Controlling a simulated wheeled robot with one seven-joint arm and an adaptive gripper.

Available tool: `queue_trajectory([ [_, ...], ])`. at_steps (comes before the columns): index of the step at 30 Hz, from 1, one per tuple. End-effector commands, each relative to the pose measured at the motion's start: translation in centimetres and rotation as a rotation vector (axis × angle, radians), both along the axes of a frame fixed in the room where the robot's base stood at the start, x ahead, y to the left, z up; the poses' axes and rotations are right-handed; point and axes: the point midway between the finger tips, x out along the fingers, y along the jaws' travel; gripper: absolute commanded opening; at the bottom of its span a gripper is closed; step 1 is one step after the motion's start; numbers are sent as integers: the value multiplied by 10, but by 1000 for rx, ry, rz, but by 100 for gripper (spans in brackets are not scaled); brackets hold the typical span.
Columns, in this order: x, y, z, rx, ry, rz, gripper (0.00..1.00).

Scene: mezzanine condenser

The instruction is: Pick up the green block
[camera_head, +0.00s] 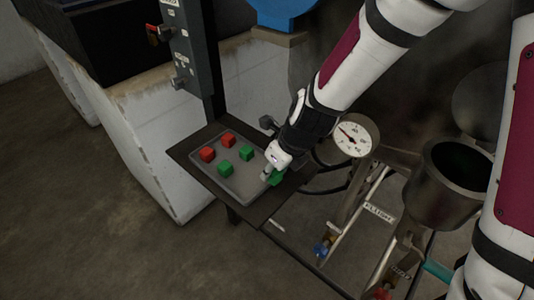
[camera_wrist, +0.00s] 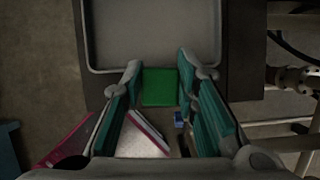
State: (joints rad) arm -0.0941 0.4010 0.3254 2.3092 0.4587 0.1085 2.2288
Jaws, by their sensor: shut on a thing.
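My gripper (camera_head: 272,175) is shut on a green block (camera_head: 279,178) at the right side of the small dark table. In the wrist view the held green block (camera_wrist: 160,87) sits between the two fingertips (camera_wrist: 160,76), square to them. The fingers partly cover it in the head view. I cannot tell clearly how far it is above the table. Two other green blocks, one nearer the middle (camera_head: 246,153) and one toward the front (camera_head: 225,168), sit on the grey tray (camera_head: 240,191).
Two red blocks, one at the back (camera_head: 228,140) and one at the left (camera_head: 207,154), share the tray on the dark table (camera_head: 258,212). A grey post (camera_head: 188,45) with switches stands behind. A pressure gauge (camera_head: 352,137), pipes and a metal cup (camera_head: 455,170) are at right.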

Motion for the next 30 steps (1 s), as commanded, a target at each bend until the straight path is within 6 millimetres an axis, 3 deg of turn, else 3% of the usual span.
queue_trajectory([
  [4,-38,-15,4,-2,-1,-4,2],
  [10,-68,-24,7,-2,1,-2,2],
  [18,-86,-29,9,-1,3,-1,2],
  [30,-90,-30,8,-1,-1,0,2],
])
